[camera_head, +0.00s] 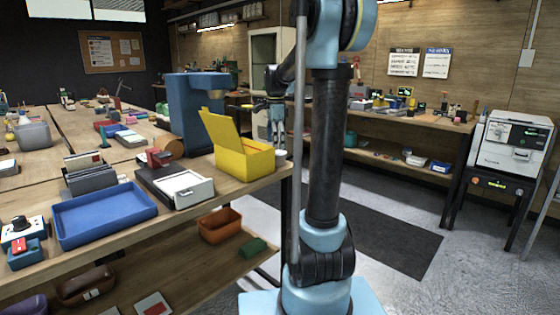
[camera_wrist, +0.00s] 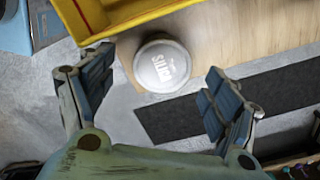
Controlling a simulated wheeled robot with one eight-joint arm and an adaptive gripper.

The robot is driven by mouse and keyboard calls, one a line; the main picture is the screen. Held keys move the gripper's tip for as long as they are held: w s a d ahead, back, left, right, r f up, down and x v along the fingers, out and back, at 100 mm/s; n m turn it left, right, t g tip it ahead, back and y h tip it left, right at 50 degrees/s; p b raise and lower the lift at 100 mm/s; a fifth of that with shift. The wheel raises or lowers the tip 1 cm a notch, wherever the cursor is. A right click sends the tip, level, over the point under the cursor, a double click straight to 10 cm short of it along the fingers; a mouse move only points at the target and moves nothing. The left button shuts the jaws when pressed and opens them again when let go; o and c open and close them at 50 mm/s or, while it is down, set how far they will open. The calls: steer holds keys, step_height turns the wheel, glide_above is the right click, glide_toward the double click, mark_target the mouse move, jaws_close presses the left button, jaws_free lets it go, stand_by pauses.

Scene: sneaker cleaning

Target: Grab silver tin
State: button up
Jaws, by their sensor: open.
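The silver tin (camera_wrist: 162,66) is a small round tin with a grey lid and white lettering. In the wrist view it sits at the wooden table's edge, beside the yellow box. In the head view a small part of the tin (camera_head: 281,155) shows just right of the yellow box. My gripper (camera_wrist: 156,76) is open and empty, with one finger left of the tin and the other right of it in the picture. In the head view my gripper (camera_head: 277,143) points down over the table's corner, above the tin. I see no contact with the tin.
The open yellow box (camera_head: 247,162) stands close to the tin, and its wall (camera_wrist: 130,20) runs near my left finger. A blue machine (camera_head: 190,110) stands behind it. The table edge drops to the floor (camera_head: 400,190) on the right, where there is free room.

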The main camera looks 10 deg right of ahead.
mark_target(277, 152)
steer(key=shift+w+d+f, duration=0.1)
steer(key=shift+w+f, duration=0.05)
steer(key=shift+f, duration=0.75)
steer(key=shift+w+d+f, duration=0.1)
steer(key=shift+f, duration=0.85)
steer(key=shift+w+d+f, duration=0.1)
steer(key=shift+w+f, duration=0.05)
steer(key=shift+f, duration=0.75)
steer(key=c, duration=1.1)
